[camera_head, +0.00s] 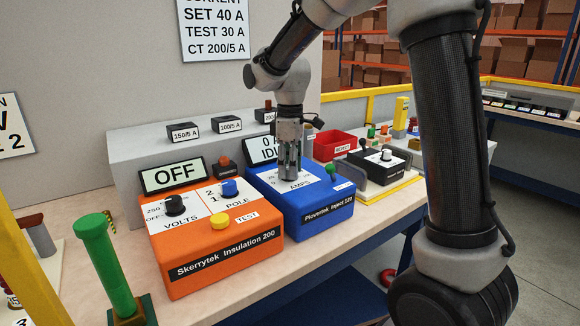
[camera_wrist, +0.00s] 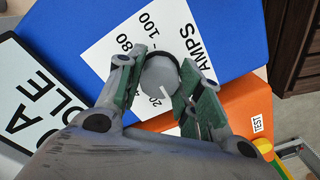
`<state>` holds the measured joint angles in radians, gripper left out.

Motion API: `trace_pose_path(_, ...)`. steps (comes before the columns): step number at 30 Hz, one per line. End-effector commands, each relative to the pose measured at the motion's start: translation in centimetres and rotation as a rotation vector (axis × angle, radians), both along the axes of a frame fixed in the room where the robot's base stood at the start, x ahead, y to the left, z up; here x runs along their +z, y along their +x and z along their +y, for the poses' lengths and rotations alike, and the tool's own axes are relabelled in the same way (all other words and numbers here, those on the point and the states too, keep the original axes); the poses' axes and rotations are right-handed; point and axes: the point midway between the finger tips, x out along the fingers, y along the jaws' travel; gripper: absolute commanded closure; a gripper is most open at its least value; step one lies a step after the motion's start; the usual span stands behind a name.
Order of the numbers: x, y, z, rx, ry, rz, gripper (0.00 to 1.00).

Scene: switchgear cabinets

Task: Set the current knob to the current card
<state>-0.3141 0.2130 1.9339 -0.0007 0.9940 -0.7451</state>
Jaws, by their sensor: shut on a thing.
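The current knob (camera_wrist: 160,76) is a grey round knob with a white pointer line, on the white AMPS dial plate of the blue Ploverink Inject 120 box (camera_head: 318,207). My gripper (camera_wrist: 163,85) is over it, its two fingers shut on the knob from both sides. In the head view my gripper (camera_head: 289,172) points straight down onto the AMPS dial and hides the knob. In the wrist view the pointer line runs toward the lower right of the picture; 20, 80 and 100 are legible. The card (camera_head: 214,22) on the wall reads SET 40 A, TEST 30 A, CT 200/5 A.
The orange Skerrytek Insulation 200 box (camera_head: 225,254) stands left of the blue box, with VOLTS and POLE knobs and a yellow TEST button. A red REJECT bin (camera_head: 335,145) and a black device (camera_head: 386,158) stand to the right. A green post (camera_head: 104,265) stands front left.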

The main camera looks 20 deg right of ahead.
Motion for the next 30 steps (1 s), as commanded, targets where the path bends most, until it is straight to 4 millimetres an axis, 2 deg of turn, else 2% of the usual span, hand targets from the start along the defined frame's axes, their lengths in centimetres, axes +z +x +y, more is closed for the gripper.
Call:
trace_pose_path(8, 0.04, 0.00, 0.01, -0.168, 0.000, 0.000, 0.88)
trace_pose_path(30, 0.04, -0.09, 0.13, -0.820, 0.001, 0.000, 0.88)
